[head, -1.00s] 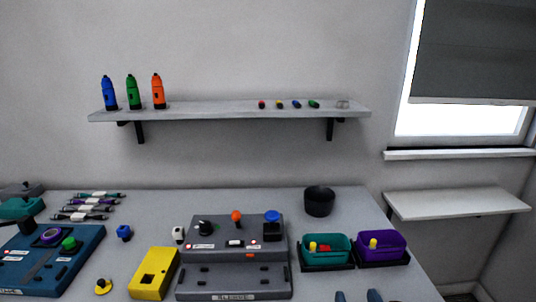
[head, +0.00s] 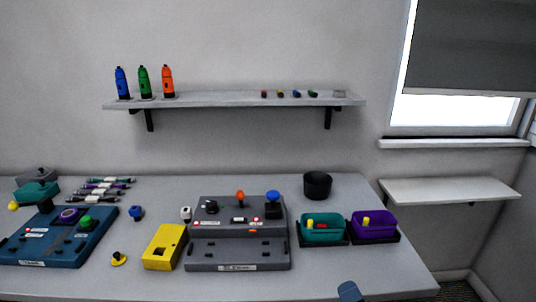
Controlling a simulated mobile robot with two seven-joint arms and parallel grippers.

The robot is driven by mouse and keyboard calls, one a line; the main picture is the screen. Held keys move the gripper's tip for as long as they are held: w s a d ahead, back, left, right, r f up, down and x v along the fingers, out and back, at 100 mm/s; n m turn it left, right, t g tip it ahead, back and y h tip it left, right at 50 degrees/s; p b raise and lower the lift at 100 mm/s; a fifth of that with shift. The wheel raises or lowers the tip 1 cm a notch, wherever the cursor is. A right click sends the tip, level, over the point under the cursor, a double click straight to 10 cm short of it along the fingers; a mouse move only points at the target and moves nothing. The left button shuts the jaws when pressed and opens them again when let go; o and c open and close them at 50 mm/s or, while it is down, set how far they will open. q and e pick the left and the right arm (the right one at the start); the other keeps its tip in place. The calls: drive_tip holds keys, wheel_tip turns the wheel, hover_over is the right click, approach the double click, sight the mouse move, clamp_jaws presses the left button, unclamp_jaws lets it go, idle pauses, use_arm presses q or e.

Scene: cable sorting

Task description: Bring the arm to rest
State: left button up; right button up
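A small blue tip of my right gripper (head: 350,291) shows at the bottom edge, in front of the table's front edge. The rest of that gripper is cut off, so I cannot tell whether it is open or shut. My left gripper is not in view. Several cables (head: 104,188) lie side by side at the back left of the table. A teal bin (head: 322,236) and a purple bin (head: 375,233) stand at the right, each with small coloured pieces inside.
A grey console (head: 238,247), a yellow box (head: 164,247) and a blue board (head: 58,240) stand on the table (head: 330,276). A black cup (head: 317,185) is at the back. Bottles stand on a wall shelf (head: 225,102). A side shelf (head: 450,190) is at the right.

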drive_tip(key=s+d+f+m+g, duration=0.2)
drive_tip(key=s+d+f+m, duration=0.1)
drive_tip(key=s+f+m, duration=0.2)
drive_tip(key=s+d+f+m+g+h, duration=0.1)
drive_tip(key=s+d+f+m, duration=0.3)
drive_tip(key=f+m, duration=0.4)
drive_tip(key=s+d+f+m+g+h, duration=0.1)
drive_tip(key=s+d+f+m+g, duration=0.2)
drive_tip(key=s+f+m, duration=0.4)
drive_tip(key=m, duration=0.3)
drive_tip(key=shift+d+f, duration=0.15)
drive_tip(key=shift+d, duration=0.25)
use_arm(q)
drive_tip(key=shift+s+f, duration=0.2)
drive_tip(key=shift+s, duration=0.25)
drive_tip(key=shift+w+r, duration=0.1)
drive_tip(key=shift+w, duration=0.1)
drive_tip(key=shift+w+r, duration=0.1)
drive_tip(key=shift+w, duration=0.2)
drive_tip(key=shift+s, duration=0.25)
